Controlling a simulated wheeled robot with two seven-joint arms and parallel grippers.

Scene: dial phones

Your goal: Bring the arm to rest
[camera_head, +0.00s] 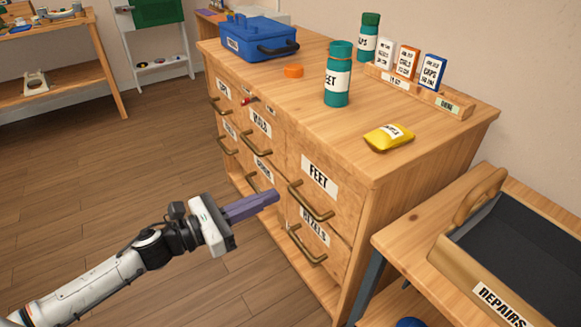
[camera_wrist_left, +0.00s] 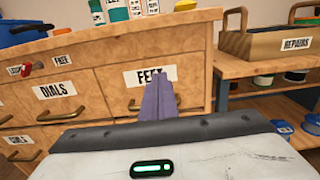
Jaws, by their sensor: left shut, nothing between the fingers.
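My left gripper (camera_head: 252,205) comes in from the lower left in the head view. Its purple fingers are shut together with nothing between them. It is in the air in front of the wooden drawer cabinet (camera_head: 440,150), near the lower drawers, apart from the top. In the left wrist view the shut fingers (camera_wrist_left: 157,98) point at the cabinet front, over the lower edge of the FEET label (camera_wrist_left: 150,76). I cannot tell from these views whether the fingertips touch a drawer. My right gripper is not in view.
On the cabinet top are a blue toolbox (camera_head: 258,38), an orange cap (camera_head: 293,71), teal bottles (camera_head: 338,73), small boxes (camera_head: 407,60) and a yellow packet (camera_head: 388,137). Brass handles (camera_head: 311,202) stick out in front. A REPAIRS tray (camera_head: 470,280) stands right. Floor at left is clear.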

